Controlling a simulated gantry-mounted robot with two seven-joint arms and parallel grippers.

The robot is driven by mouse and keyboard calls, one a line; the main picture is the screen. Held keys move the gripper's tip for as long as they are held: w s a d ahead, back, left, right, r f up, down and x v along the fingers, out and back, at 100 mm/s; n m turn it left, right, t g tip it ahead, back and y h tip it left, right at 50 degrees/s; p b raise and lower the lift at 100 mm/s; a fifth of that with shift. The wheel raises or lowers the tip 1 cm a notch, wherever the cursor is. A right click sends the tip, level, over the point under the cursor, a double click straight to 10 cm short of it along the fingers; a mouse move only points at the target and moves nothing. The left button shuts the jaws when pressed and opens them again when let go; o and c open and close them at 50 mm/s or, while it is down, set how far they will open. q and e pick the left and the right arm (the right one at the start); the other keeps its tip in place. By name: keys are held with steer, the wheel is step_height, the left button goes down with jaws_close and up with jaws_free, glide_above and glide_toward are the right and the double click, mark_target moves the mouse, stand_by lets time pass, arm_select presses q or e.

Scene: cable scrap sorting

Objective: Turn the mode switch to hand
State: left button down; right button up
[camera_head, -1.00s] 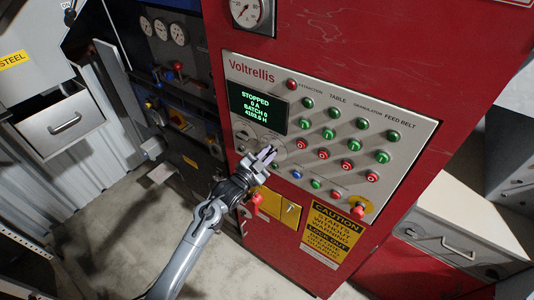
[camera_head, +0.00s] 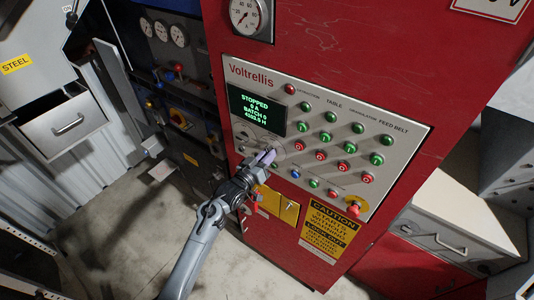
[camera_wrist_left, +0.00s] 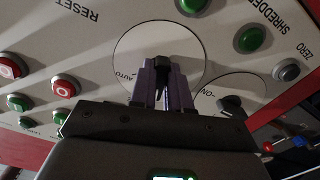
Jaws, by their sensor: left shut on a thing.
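My left gripper (camera_head: 263,158) reaches the lower left part of the grey control panel (camera_head: 398,185). In the left wrist view its purple fingers (camera_wrist_left: 163,85) are shut on the black knob of the mode switch (camera_wrist_left: 162,68). The knob stands in the middle of a round plate (camera_wrist_left: 190,42) with "AUTO" printed at its left in that view. The rest of the plate's lettering is hidden behind the fingers or unreadable, and the knob's exact pointing is hard to tell. My right gripper is not in view.
A second black knob (camera_wrist_left: 231,104) marked "ON" sits close to the fingers. Green and red push buttons (camera_head: 347,166) fill the panel's right side. The display (camera_head: 257,108) reads STOPPED. A red emergency button (camera_head: 354,210) and yellow plates lie below.

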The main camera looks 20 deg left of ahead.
arm_select(q)
steer(key=n+p, duration=0.2)
steer(key=n, duration=0.4)
steer(key=shift+d+r, duration=0.1)
steer(key=shift+n, duration=0.3)
stand_by(0.3)
steer(key=c, duration=1.1)
jaws_free()
steer(key=shift+s, duration=0.15)
steer(key=b+v, duration=0.2)
steer(key=v, duration=0.8)
steer(key=shift+s, duration=0.25)
